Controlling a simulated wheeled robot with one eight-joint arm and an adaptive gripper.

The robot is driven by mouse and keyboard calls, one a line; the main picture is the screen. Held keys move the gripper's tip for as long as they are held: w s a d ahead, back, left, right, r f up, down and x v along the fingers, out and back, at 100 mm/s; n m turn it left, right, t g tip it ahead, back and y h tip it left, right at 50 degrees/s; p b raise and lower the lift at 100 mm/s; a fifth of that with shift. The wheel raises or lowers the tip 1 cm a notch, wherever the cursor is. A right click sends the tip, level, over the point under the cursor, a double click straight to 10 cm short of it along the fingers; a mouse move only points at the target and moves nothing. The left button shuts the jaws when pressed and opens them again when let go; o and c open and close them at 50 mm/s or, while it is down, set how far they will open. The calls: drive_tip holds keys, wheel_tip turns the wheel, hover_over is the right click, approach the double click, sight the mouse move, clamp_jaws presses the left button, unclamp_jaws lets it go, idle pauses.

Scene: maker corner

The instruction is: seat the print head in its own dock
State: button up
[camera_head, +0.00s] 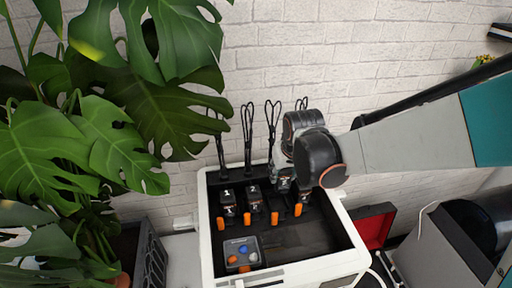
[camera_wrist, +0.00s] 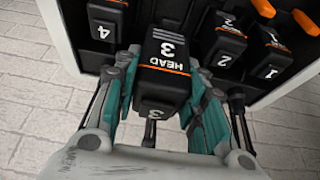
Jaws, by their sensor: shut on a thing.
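A black print head marked HEAD 3 (camera_wrist: 165,55), with an orange stripe, is between the fingers of my gripper (camera_wrist: 164,85) in the wrist view. My gripper is shut on its sides. In the head view my gripper (camera_head: 287,172) is over the back right of the white box, and head 3 (camera_head: 284,185) shows partly below it. Heads marked 1 (camera_wrist: 272,62) and 2 (camera_wrist: 226,42) stand to one side of it, and head 4 (camera_wrist: 106,22) to the other. The dock under head 3 is hidden, so I cannot tell whether it is seated.
The white box (camera_head: 207,250) has a dark floor with several orange tabs at the row of heads. A grey panel with coloured knobs (camera_head: 241,253) is at its front left. Black cable loops rise behind. A large plant (camera_head: 120,150) crowds the left; a red case (camera_head: 374,226) lies right.

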drive_tip(key=shift+w+a, duration=0.1)
drive_tip(key=shift+a, duration=0.15)
drive_tip(key=shift+w+a+f, duration=0.1)
drive_tip(key=shift+a, duration=0.1)
drive_tip(key=shift+d+f+b, duration=0.1)
drive_tip(key=shift+f+b, duration=1.7)
drive_tip(key=shift+f, duration=0.85)
drive_tip(key=shift+f+b, duration=0.95)
drive_tip(key=shift+f, duration=0.05)
drive_tip(key=shift+f+b, duration=1.05)
drive_tip(key=shift+b, duration=0.4)
drive_tip(key=o, duration=1.3)
drive_tip(key=shift+c, duration=0.2)
drive_tip(key=shift+r, duration=0.1)
